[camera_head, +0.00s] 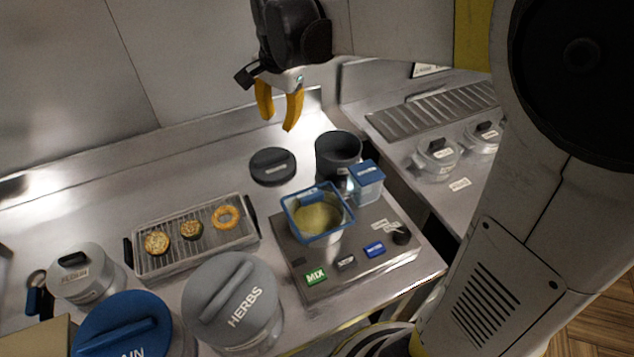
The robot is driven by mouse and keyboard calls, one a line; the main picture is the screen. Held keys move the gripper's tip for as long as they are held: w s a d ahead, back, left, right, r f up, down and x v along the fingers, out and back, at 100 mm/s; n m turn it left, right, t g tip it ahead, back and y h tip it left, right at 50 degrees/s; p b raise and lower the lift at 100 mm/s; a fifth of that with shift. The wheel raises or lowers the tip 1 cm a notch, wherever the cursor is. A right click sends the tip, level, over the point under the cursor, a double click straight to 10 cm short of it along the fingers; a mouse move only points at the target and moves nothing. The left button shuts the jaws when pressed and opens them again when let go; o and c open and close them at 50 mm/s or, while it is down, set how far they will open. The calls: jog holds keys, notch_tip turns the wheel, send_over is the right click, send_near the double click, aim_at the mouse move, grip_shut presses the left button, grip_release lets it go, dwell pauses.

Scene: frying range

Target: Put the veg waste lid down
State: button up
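The dark grey round lid (272,168), with a bar handle and a small light label too small to read, lies flat on the steel counter, left of a dark cylindrical bin (338,150). I take it for the veg waste lid. The bin is open at the top with no lid on it. My gripper (279,116) hangs above and behind the lid, pointing down. Its two orange fingers are apart with nothing between them. The lid and the fingers are not touching.
A wire rack tray (187,262) with fried pieces stands at left. A blue-rimmed container (292,213) sits on a grey unit with labelled buttons, beside a small blue-lidded box (367,170). HERBS (212,302) and blue-lidded (105,338) containers stand in front. Counter left of the lid is clear.

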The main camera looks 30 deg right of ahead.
jog(key=s+f+n+t, duration=0.2)
jog(key=s+n+t, duration=0.2)
jog(key=s+n, duration=0.7)
jog(key=s, duration=0.9)
jog(key=shift+s+f, duration=0.15)
